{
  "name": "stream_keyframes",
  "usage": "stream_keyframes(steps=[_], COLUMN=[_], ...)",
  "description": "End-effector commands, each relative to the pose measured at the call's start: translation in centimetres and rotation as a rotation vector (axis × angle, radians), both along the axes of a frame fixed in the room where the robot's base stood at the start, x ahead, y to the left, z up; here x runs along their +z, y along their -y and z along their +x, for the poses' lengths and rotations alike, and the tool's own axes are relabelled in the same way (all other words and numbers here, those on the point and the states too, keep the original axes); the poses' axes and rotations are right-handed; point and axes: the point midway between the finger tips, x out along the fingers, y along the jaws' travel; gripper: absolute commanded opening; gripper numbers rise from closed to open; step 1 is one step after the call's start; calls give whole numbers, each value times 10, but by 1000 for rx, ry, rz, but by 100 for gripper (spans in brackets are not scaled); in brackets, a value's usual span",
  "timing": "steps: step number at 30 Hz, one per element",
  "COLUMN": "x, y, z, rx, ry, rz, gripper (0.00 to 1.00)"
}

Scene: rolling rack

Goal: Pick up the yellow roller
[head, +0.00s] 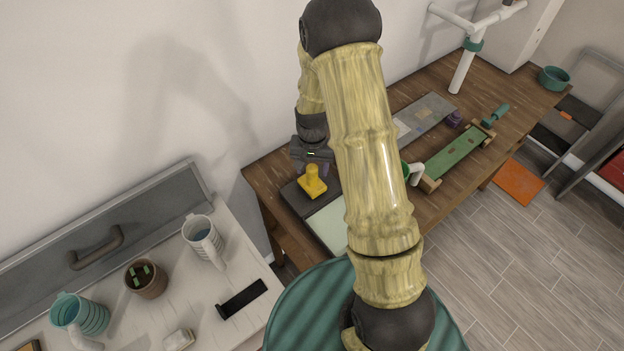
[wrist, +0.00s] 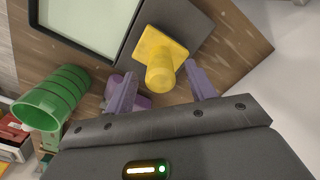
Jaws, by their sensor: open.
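The yellow roller (head: 312,184) stands on the dark end of a flat board (head: 296,199) near the left end of the wooden table. In the wrist view the yellow roller (wrist: 162,62) shows a square plate with a round stub pointing toward the camera. My gripper (wrist: 160,72) is open, with one purple finger to each side of the stub. The fingers look apart from it, and nothing is held. In the head view my gripper (head: 312,160) is just behind and above the roller, partly hidden by my arm.
A green ribbed cup (wrist: 55,98) lies left of the fingers in the wrist view, with a purple object (wrist: 140,100) behind the left finger. A green-topped wooden stand (head: 455,158) is farther right. A pale counter with mugs (head: 203,238) is at left.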

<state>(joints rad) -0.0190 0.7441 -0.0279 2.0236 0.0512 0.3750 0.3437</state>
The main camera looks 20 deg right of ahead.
Motion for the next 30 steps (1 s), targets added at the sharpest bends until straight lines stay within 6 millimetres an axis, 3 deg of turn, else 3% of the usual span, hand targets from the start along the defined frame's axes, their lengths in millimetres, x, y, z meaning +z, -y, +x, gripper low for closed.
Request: stream_keyframes(steps=[8, 24, 30], x=[-23, -24, -24], y=[-1, -1, -1], z=[0, 0, 0], rx=[0, 0, 0], ry=[0, 1, 1], rz=[0, 1, 1], gripper=[55, 55, 16])
